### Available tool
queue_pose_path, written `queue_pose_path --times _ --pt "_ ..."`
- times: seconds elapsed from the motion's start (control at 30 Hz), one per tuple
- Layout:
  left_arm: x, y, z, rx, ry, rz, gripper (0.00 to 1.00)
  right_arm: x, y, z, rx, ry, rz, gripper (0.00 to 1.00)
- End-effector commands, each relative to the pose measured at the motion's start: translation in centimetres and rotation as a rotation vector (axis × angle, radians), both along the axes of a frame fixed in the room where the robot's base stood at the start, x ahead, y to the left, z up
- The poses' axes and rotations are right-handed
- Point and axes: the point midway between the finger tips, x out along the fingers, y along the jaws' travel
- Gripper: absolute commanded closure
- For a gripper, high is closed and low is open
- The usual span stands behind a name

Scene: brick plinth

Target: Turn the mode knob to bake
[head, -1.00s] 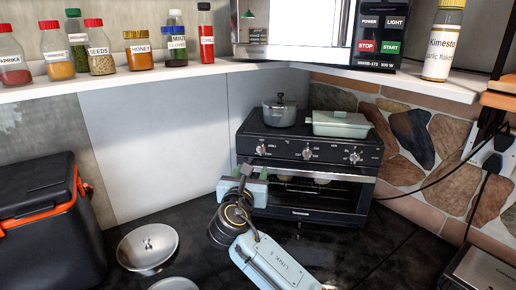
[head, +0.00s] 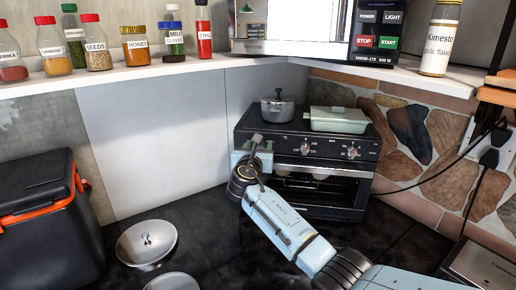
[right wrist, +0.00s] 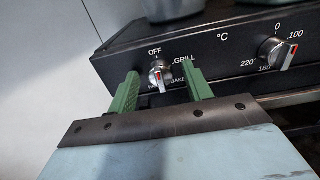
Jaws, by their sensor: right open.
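The black toaster oven (head: 320,205) stands in the counter's corner. Its mode knob (right wrist: 158,77) is silver with a red mark. Around it I read OFF at upper left, GRILL at right and a partly hidden word ending like BAKE below; I cannot tell exactly which label the knob points to. My right gripper (right wrist: 161,82) is open, with its green fingers on either side of the mode knob and visible gaps to it. In the head view the right gripper (head: 251,160) is at the oven's front left and hides this knob. My left gripper is not in view.
The temperature knob (right wrist: 279,53) sits right of the mode knob; another knob (head: 352,152) is farther right. A grey pot (head: 278,111) and a lidded dish (head: 338,120) stand on the oven. A metal bowl (head: 147,243) and a cooler (head: 35,215) are at left.

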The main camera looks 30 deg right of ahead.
Motion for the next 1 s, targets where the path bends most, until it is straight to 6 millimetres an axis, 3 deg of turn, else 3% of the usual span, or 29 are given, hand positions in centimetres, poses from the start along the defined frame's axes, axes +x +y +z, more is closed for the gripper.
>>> queue_pose_path --times 0.2,0.53,1.0 --pt "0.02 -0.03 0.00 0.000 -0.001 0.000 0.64 0.00 -0.02 0.01 0.000 0.000 0.000 0.51" --pt "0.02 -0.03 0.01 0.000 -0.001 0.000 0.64 -0.02 -0.01 0.00 0.000 0.000 0.000 0.93" --pt "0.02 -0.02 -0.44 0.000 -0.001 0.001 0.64 -0.05 0.00 -0.08 0.101 -0.076 0.000 0.94"
